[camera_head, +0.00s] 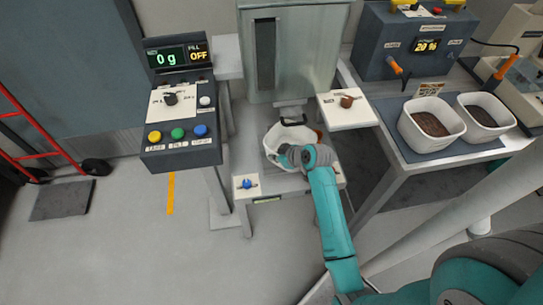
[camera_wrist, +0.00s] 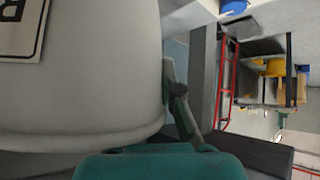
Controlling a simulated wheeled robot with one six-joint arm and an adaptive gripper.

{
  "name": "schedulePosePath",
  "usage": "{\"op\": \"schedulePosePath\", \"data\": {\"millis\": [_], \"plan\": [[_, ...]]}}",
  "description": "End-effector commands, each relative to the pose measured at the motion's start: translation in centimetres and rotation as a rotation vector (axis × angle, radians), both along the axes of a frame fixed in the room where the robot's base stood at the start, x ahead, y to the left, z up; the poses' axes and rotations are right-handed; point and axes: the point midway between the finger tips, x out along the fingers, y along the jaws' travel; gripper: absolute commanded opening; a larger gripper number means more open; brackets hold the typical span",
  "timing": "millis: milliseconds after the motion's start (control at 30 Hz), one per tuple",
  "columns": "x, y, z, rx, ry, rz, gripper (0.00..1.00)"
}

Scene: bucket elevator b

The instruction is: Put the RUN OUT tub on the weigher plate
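A white tub (camera_head: 281,133) stands on the pale stand (camera_head: 270,182) below the spout, in the middle of the head view. A grey plate seems to lie under it, mostly hidden by the tub and my arm. My gripper (camera_head: 291,155) is at the tub's near side. In the wrist view, a large white tub wall (camera_wrist: 95,90) fills the left, with part of a black-lettered label (camera_wrist: 20,28) at the corner; the full word cannot be read. One finger (camera_wrist: 180,112) shows beside the wall. Whether the fingers grip it is not clear.
The control box (camera_head: 180,110) reads 0 g and FILL OFF. The metal hopper (camera_head: 295,55) hangs above the stand. A small side shelf (camera_head: 346,112) is at its right. Two white tubs with dark contents (camera_head: 431,131) (camera_head: 486,124) stand on a mat on the right table.

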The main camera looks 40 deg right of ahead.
Motion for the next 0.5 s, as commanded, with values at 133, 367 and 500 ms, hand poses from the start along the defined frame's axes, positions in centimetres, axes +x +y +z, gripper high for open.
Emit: {"op": "schedulePosePath", "data": {"millis": [133,367,500], "plan": [[1.4,0.1,-1.2,0.0,0.0,0.001,0.0],[1.7,0.1,-1.6,-0.001,-0.001,0.001,0.0],[1.7,0.1,-1.6,0.0,0.0,0.0,0.25]]}}
